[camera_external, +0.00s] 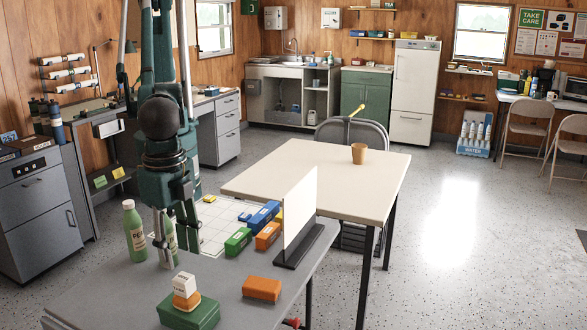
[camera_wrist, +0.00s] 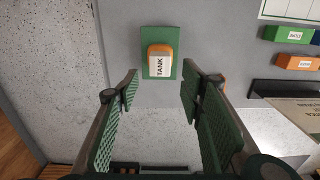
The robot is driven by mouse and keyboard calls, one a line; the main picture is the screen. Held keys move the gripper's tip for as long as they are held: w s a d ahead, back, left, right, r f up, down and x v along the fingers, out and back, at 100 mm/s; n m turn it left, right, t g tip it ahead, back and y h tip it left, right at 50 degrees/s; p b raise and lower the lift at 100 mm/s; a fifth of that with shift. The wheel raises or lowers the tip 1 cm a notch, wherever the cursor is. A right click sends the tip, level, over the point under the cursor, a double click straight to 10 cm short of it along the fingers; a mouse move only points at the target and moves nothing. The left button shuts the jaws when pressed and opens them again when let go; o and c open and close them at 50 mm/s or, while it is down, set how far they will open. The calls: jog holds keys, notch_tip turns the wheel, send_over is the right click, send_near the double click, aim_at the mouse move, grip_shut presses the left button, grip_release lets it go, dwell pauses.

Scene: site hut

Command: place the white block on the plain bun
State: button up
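The white block (camera_external: 184,284), with dark lettering, sits on a rounded orange piece (camera_external: 187,301), which rests on a green box (camera_external: 190,314) at the front of the grey table. The orange piece looks like a bun; I cannot tell whether it is the plain one. In the wrist view the white block (camera_wrist: 159,65) reads "TANK", with the orange piece (camera_wrist: 160,49) and green box (camera_wrist: 174,72) beneath. My gripper (camera_external: 180,255) is above and behind this stack, pointing down. Its fingers are apart and empty, also in the wrist view (camera_wrist: 160,92), where the stack shows beyond the fingertips.
An orange block (camera_external: 262,289) lies right of the stack. Green (camera_external: 238,241), orange (camera_external: 267,236) and blue (camera_external: 263,214) blocks lie by a white gridded sheet (camera_external: 215,238). An upright white panel (camera_external: 299,212) stands at right. A green bottle (camera_external: 134,232) stands left of my gripper; another is partly hidden.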

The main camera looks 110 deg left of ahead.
jog(key=shift+r, duration=1.6)
jog(key=shift+a, duration=0.1)
